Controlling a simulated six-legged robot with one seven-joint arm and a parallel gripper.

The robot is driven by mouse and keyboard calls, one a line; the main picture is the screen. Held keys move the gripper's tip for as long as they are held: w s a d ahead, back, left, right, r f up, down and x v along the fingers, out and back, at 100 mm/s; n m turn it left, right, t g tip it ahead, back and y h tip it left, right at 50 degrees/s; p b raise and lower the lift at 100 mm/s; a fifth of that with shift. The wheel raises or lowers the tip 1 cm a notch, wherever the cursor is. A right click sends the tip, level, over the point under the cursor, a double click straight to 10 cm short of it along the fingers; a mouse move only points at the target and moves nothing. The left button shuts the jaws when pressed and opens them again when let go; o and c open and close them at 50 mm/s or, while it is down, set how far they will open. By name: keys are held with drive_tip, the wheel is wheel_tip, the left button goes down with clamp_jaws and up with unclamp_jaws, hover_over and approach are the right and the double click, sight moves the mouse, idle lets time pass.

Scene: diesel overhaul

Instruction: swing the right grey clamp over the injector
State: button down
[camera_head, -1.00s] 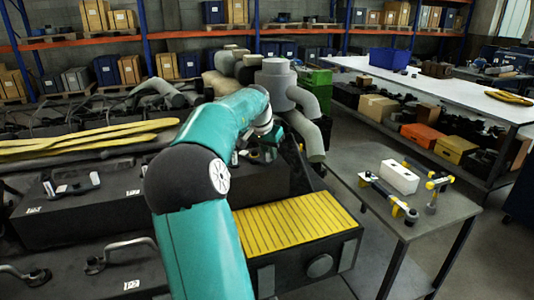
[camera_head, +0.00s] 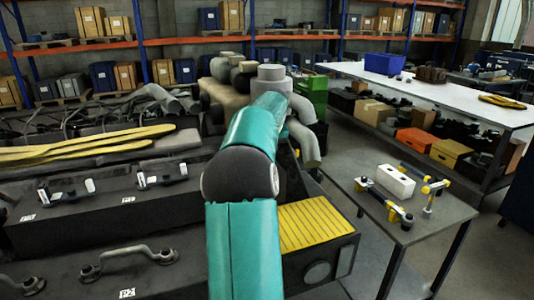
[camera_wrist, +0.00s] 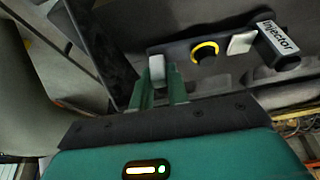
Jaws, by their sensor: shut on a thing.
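My gripper (camera_wrist: 158,92) shows in the wrist view with its green fingers shut on a grey clamp (camera_wrist: 157,69), at the left end of a dark plate. A second grey clamp (camera_wrist: 241,43) stands at the right of that plate. Between the two is a dark round opening or part with a yellow ring (camera_wrist: 205,50). A dark piece with a white label reading "Injector" (camera_wrist: 278,38) lies beside the second clamp. I cannot tell whether the ringed part is the injector's top. In the head view my arm hides the gripper and the clamps.
The dark engine (camera_head: 60,232) with several handles fills the left. A yellow ribbed plate (camera_head: 312,224) lies right of my arm. Grey pipes (camera_head: 302,125) rise behind. A side table (camera_head: 350,160) at the right holds a white block (camera_head: 395,181) and yellow-black tools (camera_head: 432,187).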

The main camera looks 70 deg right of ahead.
drive_tip(key=shift+w+d+n, duration=0.1)
drive_tip(key=shift+n, duration=0.3)
drive_tip(key=c, duration=1.4)
unclamp_jaws()
drive_tip(key=shift+o, duration=0.2)
drive_tip(key=v, duration=1.3)
drive_tip(key=shift+s+r, duration=0.25)
drive_tip(key=shift+r, duration=0.15)
